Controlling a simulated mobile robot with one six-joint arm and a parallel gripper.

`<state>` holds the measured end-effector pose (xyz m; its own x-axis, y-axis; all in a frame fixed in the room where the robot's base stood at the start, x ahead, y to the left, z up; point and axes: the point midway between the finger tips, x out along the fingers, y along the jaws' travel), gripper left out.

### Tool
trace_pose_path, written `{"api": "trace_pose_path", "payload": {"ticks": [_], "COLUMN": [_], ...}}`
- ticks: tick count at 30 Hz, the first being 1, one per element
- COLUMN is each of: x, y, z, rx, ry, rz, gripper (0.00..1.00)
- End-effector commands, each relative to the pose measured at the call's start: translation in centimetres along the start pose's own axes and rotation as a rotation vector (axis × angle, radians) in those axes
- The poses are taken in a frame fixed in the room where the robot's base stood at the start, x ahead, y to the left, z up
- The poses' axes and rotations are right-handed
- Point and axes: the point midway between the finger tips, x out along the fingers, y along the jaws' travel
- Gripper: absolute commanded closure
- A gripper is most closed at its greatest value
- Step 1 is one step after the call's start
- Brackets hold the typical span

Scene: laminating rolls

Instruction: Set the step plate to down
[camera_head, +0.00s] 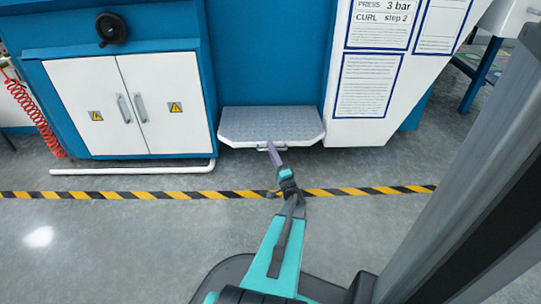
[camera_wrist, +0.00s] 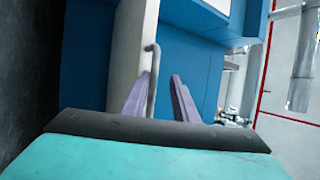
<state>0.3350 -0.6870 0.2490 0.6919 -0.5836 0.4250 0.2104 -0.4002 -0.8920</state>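The step plate (camera_head: 270,122) is a grey ribbed tread with a pale front edge, low on the blue machine's front. It sticks out about level, tread facing up, above the floor. Its small bar handle (camera_head: 262,149) is on the front edge. In the wrist view the plate (camera_wrist: 124,55) is a pale slab seen nearly edge-on, with the handle (camera_wrist: 153,65) standing out from it. My gripper (camera_head: 272,147) is at the handle. In the wrist view my purple fingers (camera_wrist: 160,82) are apart, with the handle bar between them, closer to the left finger. Contact cannot be told.
White cabinet doors (camera_head: 128,103) stand left of the plate, with a white floor-level pipe (camera_head: 135,170) below. A white panel with printed sheets (camera_head: 367,85) stands to the right. A yellow-black floor stripe (camera_head: 120,195) crosses in front. The grey floor around is clear.

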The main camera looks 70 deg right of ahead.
Motion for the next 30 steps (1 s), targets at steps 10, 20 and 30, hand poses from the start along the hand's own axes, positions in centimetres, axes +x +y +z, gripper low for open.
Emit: {"api": "trace_pose_path", "payload": {"ticks": [10, 20, 30], "x": [-1.1, -4.6, -7.4], "y": [-0.1, -0.3, -0.1], "z": [-1.2, -0.7, -0.3], "rx": [-0.002, 0.0, 0.0], "ry": [0.024, 0.011, 0.003], "rz": [0.003, 0.001, 0.0], "gripper": [0.72, 0.72, 0.72]}}
